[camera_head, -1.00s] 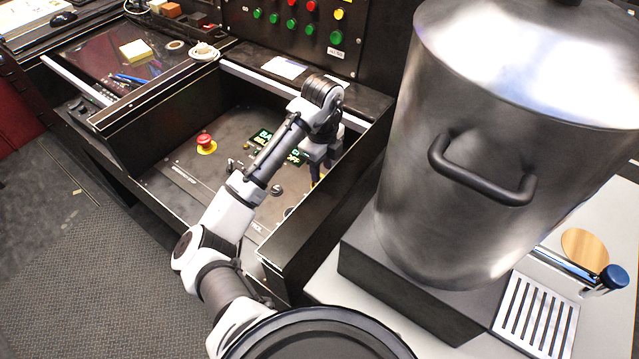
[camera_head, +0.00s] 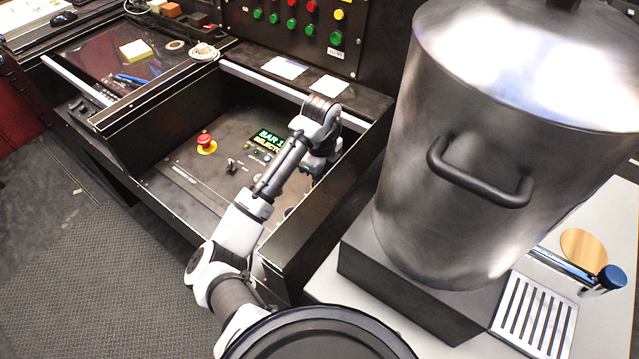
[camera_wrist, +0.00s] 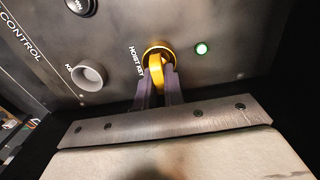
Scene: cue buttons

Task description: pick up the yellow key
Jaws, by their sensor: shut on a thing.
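The yellow key (camera_wrist: 156,66) shows in the wrist view, upright at a round yellow-rimmed key switch marked HOIST KEY on the dark panel. My gripper (camera_wrist: 159,88) is shut on the key, one dark finger on each side of it. I cannot tell how deep the key sits in the switch. In the head view my gripper (camera_head: 317,168) is down inside the black console at its right side, and the key is hidden behind my arm.
A lit green lamp (camera_wrist: 202,48) is right of the key, a grey round knob (camera_wrist: 88,76) left. In the head view a red emergency button (camera_head: 206,142) and a lit display (camera_head: 268,140) share the panel. The console wall and a big metal pot (camera_head: 480,240) stand close on the right.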

